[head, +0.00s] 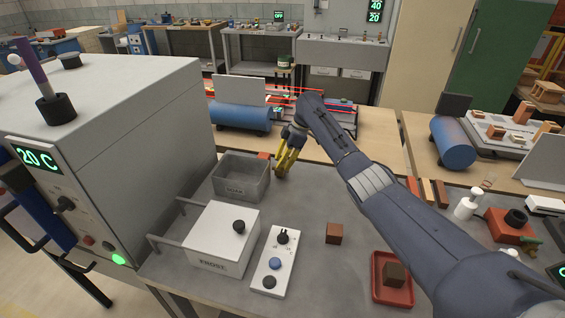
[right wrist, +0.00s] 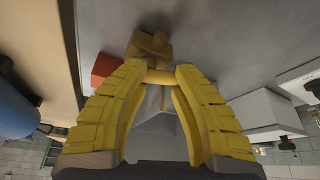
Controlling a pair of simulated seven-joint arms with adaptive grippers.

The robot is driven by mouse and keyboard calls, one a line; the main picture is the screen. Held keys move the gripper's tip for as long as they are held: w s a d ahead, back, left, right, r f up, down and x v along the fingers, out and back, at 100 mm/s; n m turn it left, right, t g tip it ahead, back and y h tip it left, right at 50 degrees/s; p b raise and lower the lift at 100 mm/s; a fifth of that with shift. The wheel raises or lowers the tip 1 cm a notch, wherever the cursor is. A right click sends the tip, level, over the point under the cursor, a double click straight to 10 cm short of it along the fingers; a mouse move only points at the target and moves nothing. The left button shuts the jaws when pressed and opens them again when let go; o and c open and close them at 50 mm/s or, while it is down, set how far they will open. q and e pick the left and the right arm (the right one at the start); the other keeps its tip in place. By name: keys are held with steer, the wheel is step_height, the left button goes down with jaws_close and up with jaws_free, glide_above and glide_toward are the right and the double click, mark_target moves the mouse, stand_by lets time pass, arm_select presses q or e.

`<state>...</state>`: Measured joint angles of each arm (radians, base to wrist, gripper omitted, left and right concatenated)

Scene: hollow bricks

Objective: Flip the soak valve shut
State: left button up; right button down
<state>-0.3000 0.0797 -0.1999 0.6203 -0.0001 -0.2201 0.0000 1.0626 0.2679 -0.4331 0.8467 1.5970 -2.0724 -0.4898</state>
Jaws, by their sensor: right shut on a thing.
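The soak valve (right wrist: 150,44) shows in the right wrist view as a brass-yellow body with a yellow lever bar (right wrist: 158,77) across it. My right gripper (right wrist: 158,82) is shut on this lever, with one yellow finger at each end of the bar. In the head view my right gripper (head: 281,167) is low at the back of the grey bench, just right of the grey open bin marked SOAK (head: 228,191). The fingers and arm largely hide the valve there. I cannot tell the lever's exact angle. My left gripper is not in view.
A white FROST box (head: 207,256), a white panel with knobs (head: 266,281), a brown brick (head: 334,233) and a red tray (head: 379,299) with a dark brick (head: 394,273) stand in front. A large grey oven (head: 150,110) is at left. A red-orange block (right wrist: 104,68) is beside the valve.

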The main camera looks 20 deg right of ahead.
steer(key=shift+a+m+t, duration=0.2)
steer(key=shift+m+t, duration=0.2)
steer(key=shift+m, duration=0.75)
steer(key=shift+a+m+t, duration=0.2)
steer(key=shift+m+t, duration=0.2)
steer(key=shift+m, duration=0.75)
steer(key=c, duration=0.6)
jaws_free()
steer(key=v, duration=1.2)
steer(key=shift+a, duration=0.3)
